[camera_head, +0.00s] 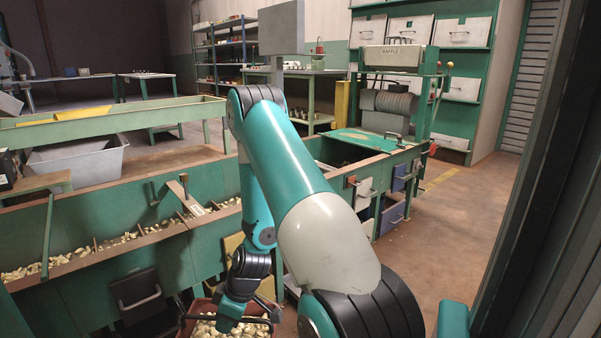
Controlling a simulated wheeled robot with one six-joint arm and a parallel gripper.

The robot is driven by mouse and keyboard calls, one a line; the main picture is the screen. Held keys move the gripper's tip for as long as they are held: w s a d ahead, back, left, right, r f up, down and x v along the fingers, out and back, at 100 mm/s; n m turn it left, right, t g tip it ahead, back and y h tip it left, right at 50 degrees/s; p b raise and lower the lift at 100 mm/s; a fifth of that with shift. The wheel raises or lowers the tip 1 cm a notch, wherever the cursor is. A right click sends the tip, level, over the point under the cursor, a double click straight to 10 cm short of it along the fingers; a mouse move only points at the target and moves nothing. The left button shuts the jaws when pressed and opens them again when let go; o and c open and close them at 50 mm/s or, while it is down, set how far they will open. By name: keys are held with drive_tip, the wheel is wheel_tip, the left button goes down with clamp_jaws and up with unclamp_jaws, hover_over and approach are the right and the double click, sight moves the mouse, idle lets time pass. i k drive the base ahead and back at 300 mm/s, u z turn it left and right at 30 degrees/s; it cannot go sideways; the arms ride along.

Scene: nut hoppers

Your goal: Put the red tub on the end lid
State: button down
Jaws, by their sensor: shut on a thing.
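The red tub (188,325) is at the bottom of the view, filled with pale nuts and cut off by the lower edge. My gripper (230,318) reaches down over the tub and is shut on it. The exact grip point is partly hidden by the wrist. The end lid (357,139) is the flat green lid with a dark handle, at the far right end of the hopper row. It lies shut, with a tan worn patch on it. The tub is low in front of the hoppers, well apart from the lid.
Open hopper bins (130,237) with nuts and dividers run along the left. A scoop-like wooden piece (184,192) stands in them. A machine marked "RAFFLE" (398,57) stands behind the lid. Drawers (398,178) stick out below the lid. The floor (445,235) at right is clear.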

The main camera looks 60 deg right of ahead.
sight(352, 136)
drive_tip(key=u, duration=0.9)
drive_tip(key=k, duration=0.35)
drive_tip(key=z, duration=5.15)
drive_tip(key=i, duration=1.95)
drive_tip(key=z, duration=0.05)
